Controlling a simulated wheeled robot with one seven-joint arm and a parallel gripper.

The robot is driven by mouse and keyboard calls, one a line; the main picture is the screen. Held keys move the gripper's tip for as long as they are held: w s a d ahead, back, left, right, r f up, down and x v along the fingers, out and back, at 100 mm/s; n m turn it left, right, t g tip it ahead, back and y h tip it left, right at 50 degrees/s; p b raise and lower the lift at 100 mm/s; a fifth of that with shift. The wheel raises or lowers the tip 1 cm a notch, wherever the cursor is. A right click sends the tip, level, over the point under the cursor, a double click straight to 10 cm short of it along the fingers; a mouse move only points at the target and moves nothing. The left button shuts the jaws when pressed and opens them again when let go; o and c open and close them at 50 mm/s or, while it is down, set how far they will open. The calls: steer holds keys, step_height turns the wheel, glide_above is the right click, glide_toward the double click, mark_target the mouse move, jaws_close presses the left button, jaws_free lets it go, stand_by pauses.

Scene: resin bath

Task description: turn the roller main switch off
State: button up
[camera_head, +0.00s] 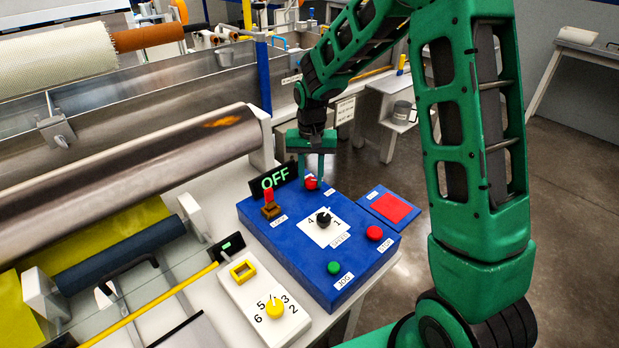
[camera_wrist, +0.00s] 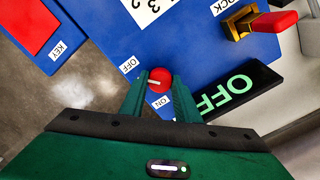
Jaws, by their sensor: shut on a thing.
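A red rotary knob (camera_head: 311,183), with small OFF and ON labels beside it in the wrist view, sits at the far edge of the blue control box (camera_head: 262,240). I take it to be the roller main switch. In the wrist view the knob (camera_wrist: 160,80) has a white mark on its left part and lies between my two green fingers. My gripper (camera_head: 318,177) reaches down from above and is shut on this knob. The black display (camera_head: 273,180) beside it shows OFF in green letters. It also shows in the wrist view (camera_wrist: 237,88).
The blue box also carries a red lever (camera_head: 269,196), black dial (camera_head: 323,218), red button (camera_head: 375,233) and green button (camera_head: 334,268). A white panel with a yellow dial (camera_head: 275,306) stands in front. A metal roller (camera_head: 130,165) lies left. Open floor lies right.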

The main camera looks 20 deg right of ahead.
mark_target(311, 179)
steer(key=shift+w+r, duration=0.1)
steer(key=shift+w, duration=0.1)
stand_by(0.3)
steer(key=o, duration=1)
steer(key=shift+o, duration=0.2)
steer(key=shift+s, duration=0.1)
step_height(311, 179, up, 11)
steer(key=shift+f, duration=0.2)
